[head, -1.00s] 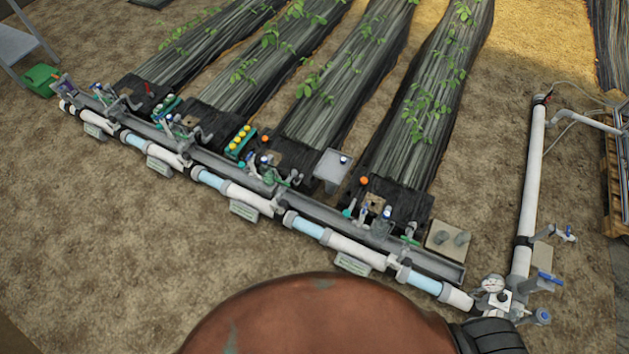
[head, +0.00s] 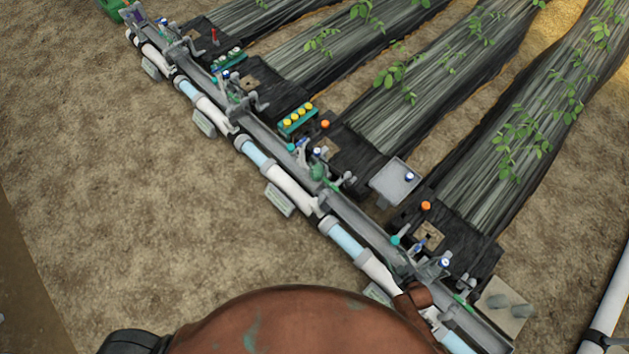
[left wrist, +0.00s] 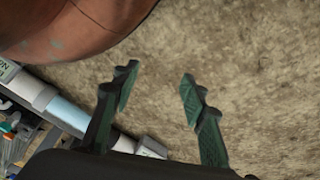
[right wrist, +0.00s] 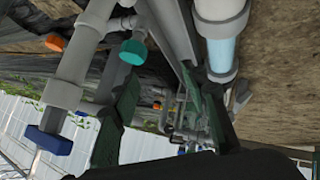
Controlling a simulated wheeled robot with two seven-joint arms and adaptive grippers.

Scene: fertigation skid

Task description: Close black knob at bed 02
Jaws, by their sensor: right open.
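I cannot make out a black knob in any view, and the bed labels are too small to read. A row of valves and coloured knobs runs along the pipe manifold (head: 295,190) in the head view. My right gripper (right wrist: 160,88) is open; in its wrist view a teal knob (right wrist: 133,52) is close to the left finger, with no visible grip on it. A blue handle (right wrist: 48,140) and an orange knob (right wrist: 55,42) lie further left. In the head view my right gripper is mostly hidden near the manifold's lower right. My left gripper (left wrist: 157,84) is open and empty above bare soil.
Planted beds (head: 480,90) under dark film extend behind the manifold. A grey box (head: 397,182) and a tray of yellow-capped bottles (head: 298,119) stand beside it. A beige plate (head: 505,305) lies at the lower right. The soil in front (head: 120,190) is clear.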

